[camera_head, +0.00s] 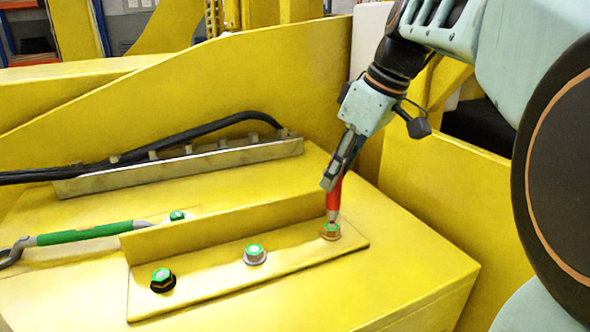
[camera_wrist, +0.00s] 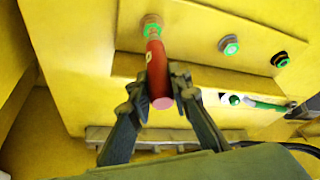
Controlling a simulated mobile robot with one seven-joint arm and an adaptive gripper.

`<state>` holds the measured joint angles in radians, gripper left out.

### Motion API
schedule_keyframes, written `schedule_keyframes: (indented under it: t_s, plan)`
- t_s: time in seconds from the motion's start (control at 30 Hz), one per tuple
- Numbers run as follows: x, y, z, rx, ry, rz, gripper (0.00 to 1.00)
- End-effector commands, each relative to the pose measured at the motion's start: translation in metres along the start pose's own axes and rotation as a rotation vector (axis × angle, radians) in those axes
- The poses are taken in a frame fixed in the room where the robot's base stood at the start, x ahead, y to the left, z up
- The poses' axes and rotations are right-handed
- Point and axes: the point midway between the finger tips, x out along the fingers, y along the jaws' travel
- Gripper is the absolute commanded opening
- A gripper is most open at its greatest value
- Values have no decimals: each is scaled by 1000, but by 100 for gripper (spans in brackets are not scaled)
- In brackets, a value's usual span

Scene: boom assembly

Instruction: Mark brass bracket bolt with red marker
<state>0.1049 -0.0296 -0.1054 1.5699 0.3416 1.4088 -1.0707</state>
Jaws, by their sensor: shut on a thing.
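My gripper (camera_head: 333,178) is shut on the red marker (camera_head: 335,200) and holds it nearly upright, tip down. The marker also shows between the fingers in the wrist view (camera_wrist: 157,75). Its tip is at the top of the brass bolt (camera_head: 331,232), the rightmost of the three on the bracket plate (camera_head: 210,272). I cannot tell whether the tip touches. The brass bolt has green on its head and also shows in the wrist view (camera_wrist: 151,22). The marker tip partly hides the bolt's top, and I make out no clear red mark on it.
A silver bolt (camera_head: 255,255) and a black bolt (camera_head: 163,281), both green-topped, sit left along the bracket. A raised yellow flange (camera_head: 225,225) runs behind them. A green-handled tool (camera_head: 85,233) lies at left. Black cable (camera_head: 190,137) and a metal rail (camera_head: 180,168) are further back.

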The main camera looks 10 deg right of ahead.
Motion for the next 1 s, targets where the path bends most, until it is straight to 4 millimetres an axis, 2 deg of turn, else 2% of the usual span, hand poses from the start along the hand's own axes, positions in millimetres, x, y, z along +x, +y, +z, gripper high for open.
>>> schedule_keyframes:
  t_s: [0.5, 1.0]
  plan:
    - [8, 0, 3, 0, 0, 0, 0]
    - [3, 0, 1, 0, 0, 0, 0]
